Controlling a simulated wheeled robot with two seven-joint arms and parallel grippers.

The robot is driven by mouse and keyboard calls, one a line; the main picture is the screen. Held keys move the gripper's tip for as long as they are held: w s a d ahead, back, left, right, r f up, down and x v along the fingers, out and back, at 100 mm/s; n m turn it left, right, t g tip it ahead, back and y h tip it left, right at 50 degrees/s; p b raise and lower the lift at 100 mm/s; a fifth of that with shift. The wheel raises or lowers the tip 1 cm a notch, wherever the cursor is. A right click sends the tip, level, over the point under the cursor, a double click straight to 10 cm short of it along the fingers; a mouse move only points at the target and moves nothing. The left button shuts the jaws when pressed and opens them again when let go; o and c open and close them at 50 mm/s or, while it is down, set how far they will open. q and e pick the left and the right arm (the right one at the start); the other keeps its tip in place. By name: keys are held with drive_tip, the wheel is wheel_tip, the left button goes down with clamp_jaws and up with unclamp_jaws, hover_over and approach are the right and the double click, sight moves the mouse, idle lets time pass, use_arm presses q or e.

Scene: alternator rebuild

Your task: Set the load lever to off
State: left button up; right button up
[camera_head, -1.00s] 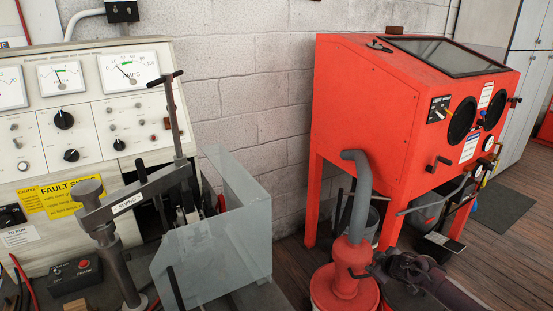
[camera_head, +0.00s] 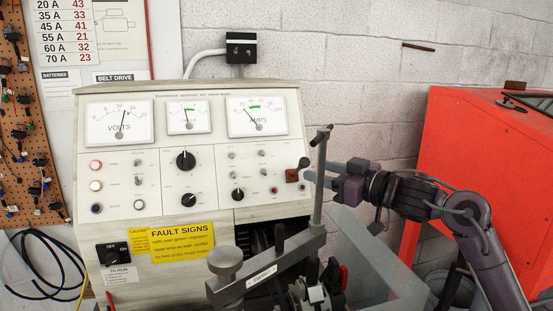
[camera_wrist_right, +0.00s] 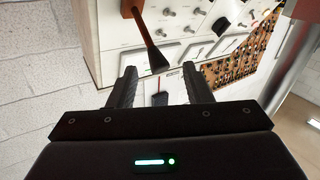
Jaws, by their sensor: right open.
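The load lever sits at the right edge of the test bench panel (camera_head: 220,160). Its brown base (camera_head: 292,175) and dark handle (camera_head: 304,162) show in the head view. In the right wrist view the load lever (camera_wrist_right: 146,38) has a brown base and a black flared end, just ahead of my fingertips. My right gripper (camera_head: 309,175) comes in from the right, close to the lever. In the wrist view its two fingers (camera_wrist_right: 160,82) are apart, with nothing clamped between them. Whether a finger touches the lever I cannot tell. My left gripper is not in view.
A grey swing arm with an upright post (camera_head: 320,190) stands in front of the panel, close to my right gripper. A grey guard box (camera_head: 375,225) is below my right arm. A red cabinet (camera_head: 480,160) stands at the right. A yellow fault sign (camera_head: 180,241) is on the bench.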

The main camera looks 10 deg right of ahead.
sight(305, 162)
drive_tip(key=shift+w+r+p, duration=0.15)
drive_tip(key=shift+r+p, duration=0.5)
drive_tip(key=shift+p, duration=0.05)
drive_tip(key=x, duration=0.3)
drive_tip(key=shift+p, duration=0.4)
drive_tip(key=shift+f+x, duration=0.25)
drive_tip(key=shift+x, duration=0.85)
drive_tip(key=c, duration=0.8)
clamp_jaws()
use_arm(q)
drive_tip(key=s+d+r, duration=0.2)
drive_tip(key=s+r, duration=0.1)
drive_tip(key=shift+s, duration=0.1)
